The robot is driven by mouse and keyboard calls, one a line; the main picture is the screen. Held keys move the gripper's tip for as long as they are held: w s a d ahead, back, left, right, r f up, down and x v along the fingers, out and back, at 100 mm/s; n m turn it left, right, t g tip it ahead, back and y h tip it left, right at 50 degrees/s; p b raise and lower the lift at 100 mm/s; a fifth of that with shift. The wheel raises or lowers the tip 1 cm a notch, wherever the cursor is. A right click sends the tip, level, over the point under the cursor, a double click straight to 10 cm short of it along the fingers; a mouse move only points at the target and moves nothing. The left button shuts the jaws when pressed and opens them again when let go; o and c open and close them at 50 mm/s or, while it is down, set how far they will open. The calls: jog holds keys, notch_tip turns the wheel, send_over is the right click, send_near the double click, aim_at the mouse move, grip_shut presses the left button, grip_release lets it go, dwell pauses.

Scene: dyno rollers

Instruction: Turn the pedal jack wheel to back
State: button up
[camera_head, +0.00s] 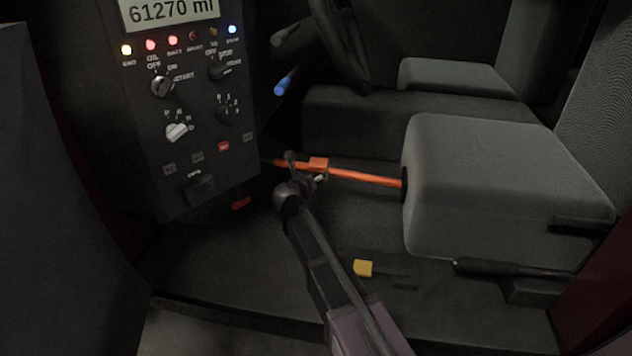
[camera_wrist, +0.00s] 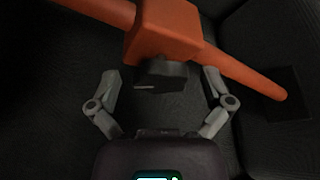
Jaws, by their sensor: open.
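The pedal jack is an orange rod (camera_head: 365,178) with an orange block on it (camera_head: 318,163). It runs from below the control panel to the front of the grey seat. In the wrist view the orange block (camera_wrist: 167,32) is large at the top. A dark grey piece under it, probably the wheel (camera_wrist: 158,76), faces my gripper. My gripper (camera_wrist: 160,85) is open, with one finger on each side of the dark piece. Gaps show between the fingers and that piece. In the head view my gripper (camera_head: 304,178) is beside the block, small and dark.
A control panel (camera_head: 190,120) with lit lamps and knobs stands at the left. The seat cushion (camera_head: 500,180) is at the right. A yellow-handled tool (camera_head: 363,268) lies on the floor, right of my arm. A blue-tipped lever (camera_head: 284,85) and a steering wheel are behind.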

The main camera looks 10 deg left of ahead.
jog(key=shift+w+f, duration=0.1)
jog(key=shift+w, duration=0.15)
jog(key=c, duration=1)
jog(key=shift+d, duration=0.35)
jog(key=shift+c, duration=0.2)
jog(key=shift+a, duration=0.2)
